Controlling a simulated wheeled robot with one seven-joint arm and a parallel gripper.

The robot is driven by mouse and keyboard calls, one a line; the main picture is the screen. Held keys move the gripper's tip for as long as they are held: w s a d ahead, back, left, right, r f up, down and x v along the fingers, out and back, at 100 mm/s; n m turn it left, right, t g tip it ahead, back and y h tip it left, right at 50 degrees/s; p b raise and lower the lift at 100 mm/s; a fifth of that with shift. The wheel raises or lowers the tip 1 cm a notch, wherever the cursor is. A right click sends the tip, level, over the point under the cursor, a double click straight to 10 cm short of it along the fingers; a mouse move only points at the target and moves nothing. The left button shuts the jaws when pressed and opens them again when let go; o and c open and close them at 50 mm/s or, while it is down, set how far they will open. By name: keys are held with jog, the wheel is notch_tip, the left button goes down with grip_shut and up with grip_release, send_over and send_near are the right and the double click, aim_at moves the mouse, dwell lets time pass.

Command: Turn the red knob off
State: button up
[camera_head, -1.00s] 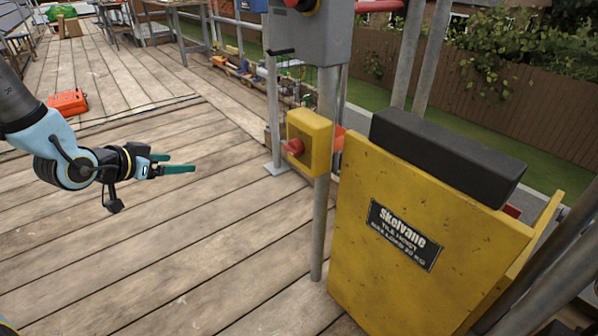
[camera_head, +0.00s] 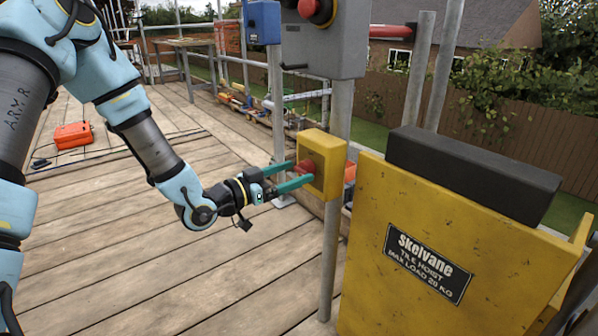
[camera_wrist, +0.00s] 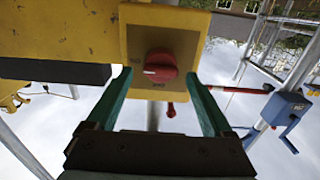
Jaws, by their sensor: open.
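The red knob (camera_head: 306,167) sits on the face of a yellow box (camera_head: 327,150) fixed to a grey pole. In the wrist view the knob (camera_wrist: 160,67) is round with a pale pointer mark turned to the left, and the yellow plate (camera_wrist: 190,25) has small dark lettering, too small to read surely. My gripper (camera_head: 288,176) is open, with its green fingers reaching to the box on either side of the knob. In the wrist view the gripper (camera_wrist: 160,95) has one finger left and one right of the knob, with gaps showing at both sides.
A grey box with a red button (camera_head: 318,10) is on the pole above. A yellow tile hoist (camera_head: 400,270) with a black top pad (camera_head: 470,172) stands close on the right. A blue box (camera_head: 262,22) is behind. Bare deck (camera_head: 240,270) lies to the left.

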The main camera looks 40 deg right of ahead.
jog(key=shift+d, duration=1.05)
jog(key=c, duration=1.4)
